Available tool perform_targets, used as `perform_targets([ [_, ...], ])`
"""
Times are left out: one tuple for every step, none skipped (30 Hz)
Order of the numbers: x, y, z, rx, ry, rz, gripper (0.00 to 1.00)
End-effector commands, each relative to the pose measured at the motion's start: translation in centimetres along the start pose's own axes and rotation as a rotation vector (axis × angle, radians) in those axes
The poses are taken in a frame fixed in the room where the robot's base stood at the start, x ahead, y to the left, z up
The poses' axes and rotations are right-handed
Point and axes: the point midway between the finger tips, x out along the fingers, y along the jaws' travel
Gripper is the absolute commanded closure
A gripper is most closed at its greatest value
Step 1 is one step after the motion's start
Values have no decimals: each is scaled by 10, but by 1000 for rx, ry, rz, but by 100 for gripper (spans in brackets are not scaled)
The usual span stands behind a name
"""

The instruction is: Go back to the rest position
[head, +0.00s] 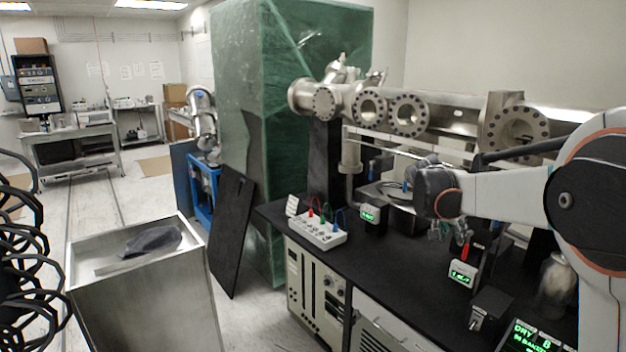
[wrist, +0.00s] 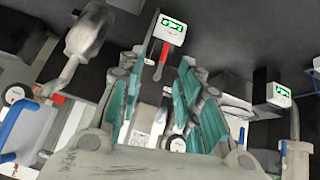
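My arm comes in from the right in the head view and reaches over the black bench (head: 385,265). My gripper shows in the wrist view (wrist: 160,85), with its two teal-padded fingers apart and nothing seen between them. Below and beyond the fingers in the wrist view are a red-handled tool (wrist: 161,62) and a small box with a green display (wrist: 171,30). The gripper appears to be above these, not touching them.
A steel vacuum chamber with round flanges (head: 370,107) runs behind the bench. A white box with coloured leads (head: 318,232) and green-display boxes (head: 462,274) stand on the bench. A metal bin (head: 140,290) is at left front. A green wrapped crate (head: 245,110) stands behind.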

Motion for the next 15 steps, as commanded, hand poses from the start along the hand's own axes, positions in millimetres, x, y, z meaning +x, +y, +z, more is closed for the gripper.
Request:
perform_targets([
  [-16,7,9,-24,-8,-22,68],
  [-24,11,15,-39,-12,-36,68],
  [-35,16,22,-60,-19,-54,68],
  [-43,20,28,-77,-23,-67,68],
  [-51,24,34,-92,-28,-82,68],
  [-61,29,43,-113,-32,-100,68],
  [-69,32,50,-129,-35,-115,68],
  [-76,36,56,-145,-38,-129,68],
  [-85,42,66,-165,-43,-148,68],
  [-92,46,73,-180,-45,-162,68],
  [-99,50,81,-196,-47,-176,68],
  [-107,55,91,-216,-49,-196,68],
  [-113,60,99,-230,-51,-210,68],
  [-119,64,107,-246,-53,-225,68],
  [-126,70,118,-266,-54,-243,68],
])
